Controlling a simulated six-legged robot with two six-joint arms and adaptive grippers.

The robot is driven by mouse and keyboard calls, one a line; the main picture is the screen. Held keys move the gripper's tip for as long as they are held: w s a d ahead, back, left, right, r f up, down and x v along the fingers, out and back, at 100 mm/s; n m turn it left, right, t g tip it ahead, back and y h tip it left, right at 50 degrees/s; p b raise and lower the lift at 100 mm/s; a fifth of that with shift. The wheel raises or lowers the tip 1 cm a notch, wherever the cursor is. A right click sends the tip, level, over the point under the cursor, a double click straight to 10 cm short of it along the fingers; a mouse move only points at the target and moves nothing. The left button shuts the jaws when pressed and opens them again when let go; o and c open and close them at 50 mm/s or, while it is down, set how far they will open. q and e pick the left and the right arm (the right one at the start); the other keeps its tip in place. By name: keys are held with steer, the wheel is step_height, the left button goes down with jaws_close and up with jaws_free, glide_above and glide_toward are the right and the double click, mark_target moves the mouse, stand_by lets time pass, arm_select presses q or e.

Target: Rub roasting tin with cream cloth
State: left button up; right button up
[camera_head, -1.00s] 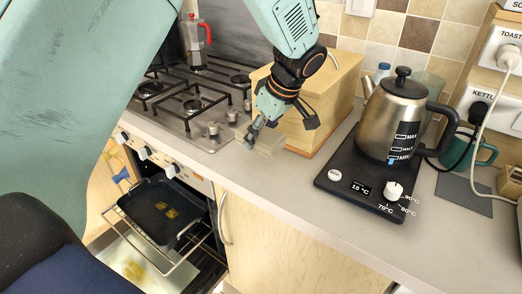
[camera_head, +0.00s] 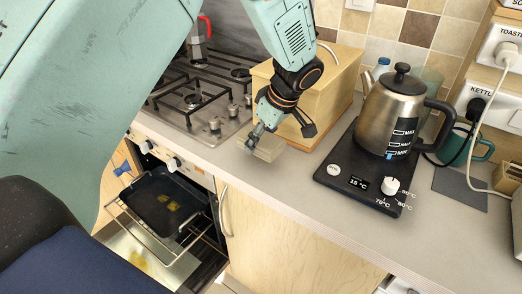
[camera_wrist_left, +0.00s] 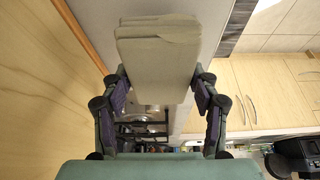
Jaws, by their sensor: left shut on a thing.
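The cream cloth (camera_head: 268,148) is a folded pad at the fingertips of my left gripper (camera_head: 262,139), over the worktop in front of the wooden box. In the left wrist view the cloth (camera_wrist_left: 157,62) fills the gap between the two fingers of my left gripper (camera_wrist_left: 158,88), which is shut on it. I cannot tell whether the cloth still touches the worktop. The dark roasting tin (camera_head: 150,200) sits on the pulled-out oven rack at lower left, well below and left of the gripper, with yellowish marks on its bottom. My right gripper is not in view.
A wooden box (camera_head: 318,95) stands just behind my left gripper. A kettle (camera_head: 392,115) on a black base is to the right, and the hob (camera_head: 195,95) with a moka pot (camera_head: 197,42) to the left. The worktop (camera_head: 285,190) in front is clear.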

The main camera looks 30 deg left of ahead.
mark_target(267, 140)
arm_select(q)
steer(key=shift+f, duration=2)
steer(key=shift+f+b, duration=0.15)
steer(key=shift+b, duration=0.2)
steer(key=o, duration=1.1)
steer(key=shift+p, duration=0.3)
steer(key=v, duration=0.7)
steer(key=shift+s+d+r, duration=0.2)
steer(key=shift+r, duration=0.15)
